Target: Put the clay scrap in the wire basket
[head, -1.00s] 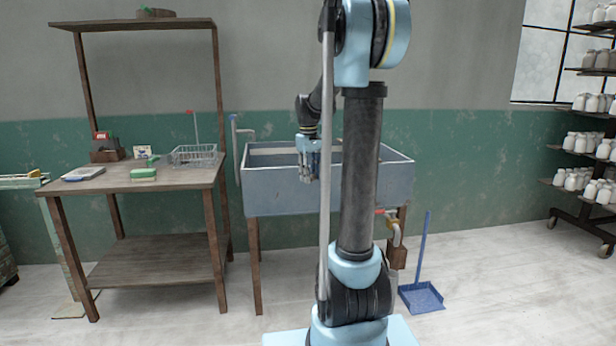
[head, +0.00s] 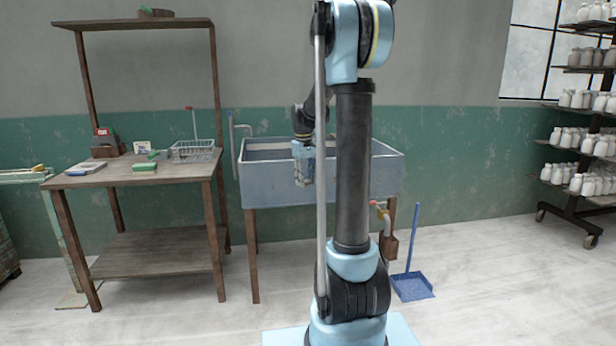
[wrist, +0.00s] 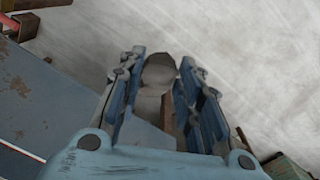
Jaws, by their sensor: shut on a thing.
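My gripper (head: 303,178) hangs in front of the blue-grey sink, to the right of the wooden table. In the wrist view my gripper (wrist: 160,66) is shut on a grey, rounded lump, the clay scrap (wrist: 158,74), with its fingers on either side. The scrap is too small to make out in the head view. The wire basket (head: 193,152) stands on the right end of the wooden tabletop, left of and higher than my gripper, and well apart from it. I cannot make out anything inside it.
A blue dustpan (head: 412,287) is on the floor, and a jar rack (head: 575,155) is at far right.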

